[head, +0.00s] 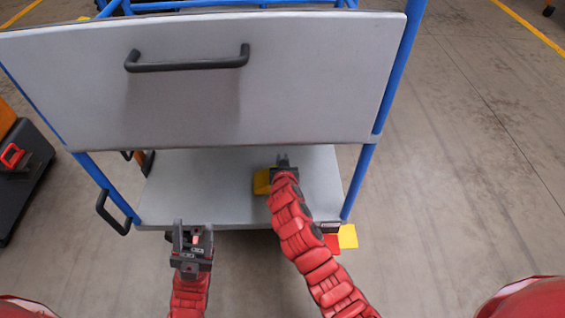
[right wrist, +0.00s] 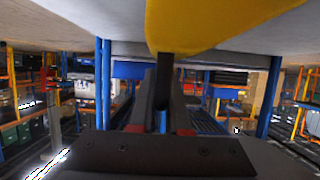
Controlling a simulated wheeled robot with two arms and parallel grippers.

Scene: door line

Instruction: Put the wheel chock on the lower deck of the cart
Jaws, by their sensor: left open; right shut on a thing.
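The yellow wheel chock (head: 262,182) is over the lower deck (head: 215,185) of the blue-framed cart, partly hidden by my right gripper. My right gripper (head: 283,160) is shut on it. In the right wrist view the chock (right wrist: 205,22) fills the top middle, and my right gripper's fingers (right wrist: 163,90) close around its dark handle. I cannot tell whether the chock touches the deck. My left gripper (head: 192,228) is open and empty, just in front of the deck's front edge.
A grey upper panel (head: 200,105) with a dark handle (head: 188,63) hangs above the deck. Blue posts (head: 358,180) stand at both sides. A dark case (head: 22,165) with a red handle is at far left. A yellow floor marker (head: 348,236) lies near the right post. The right floor is clear.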

